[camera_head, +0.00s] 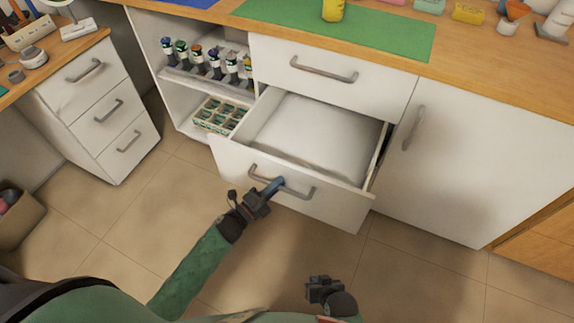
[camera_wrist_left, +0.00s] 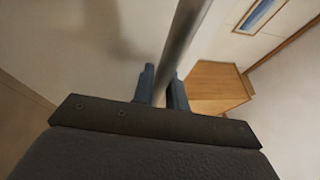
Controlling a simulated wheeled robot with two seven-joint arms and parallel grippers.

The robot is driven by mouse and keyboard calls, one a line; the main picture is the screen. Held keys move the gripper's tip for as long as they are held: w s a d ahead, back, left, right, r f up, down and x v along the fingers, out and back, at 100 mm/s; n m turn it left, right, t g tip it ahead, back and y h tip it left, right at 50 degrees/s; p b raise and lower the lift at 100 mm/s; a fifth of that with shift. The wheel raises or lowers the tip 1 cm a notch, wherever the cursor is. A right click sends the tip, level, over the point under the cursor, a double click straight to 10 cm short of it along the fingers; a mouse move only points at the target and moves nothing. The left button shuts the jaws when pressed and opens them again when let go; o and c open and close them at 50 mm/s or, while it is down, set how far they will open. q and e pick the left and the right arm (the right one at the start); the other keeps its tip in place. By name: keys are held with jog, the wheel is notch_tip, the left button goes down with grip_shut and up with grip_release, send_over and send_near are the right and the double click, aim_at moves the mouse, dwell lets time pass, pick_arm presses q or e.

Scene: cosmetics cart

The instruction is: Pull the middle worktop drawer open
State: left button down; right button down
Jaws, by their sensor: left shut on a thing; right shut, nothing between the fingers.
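The drawer under the worktop (camera_head: 230,158) stands well open below a shut upper drawer (camera_head: 330,85). A pale, flat-looking content or lining fills its inside. Its grey bar handle (camera_head: 300,192) is on the front panel. My left gripper (camera_head: 272,186) is shut on this handle, toward its left half. In the left wrist view the handle bar (camera_wrist_left: 184,35) runs between the two fingers of my left gripper (camera_wrist_left: 163,85). My right gripper (camera_head: 318,288) is shut and empty, low in the head view, apart from the drawer.
Open shelves with several bottles (camera_head: 198,62) and a green-and-cream tray (camera_head: 218,116) are left of the drawer. A cabinet door (camera_head: 455,160) is at right. A small drawer unit (camera_head: 95,110) stands at left. The tiled floor (camera_head: 150,215) in front is clear.

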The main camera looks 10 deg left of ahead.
pick_arm(q)
jog(key=s+a, duration=0.4)
jog(key=s, duration=0.8)
jog(key=c, duration=1.4)
grip_release()
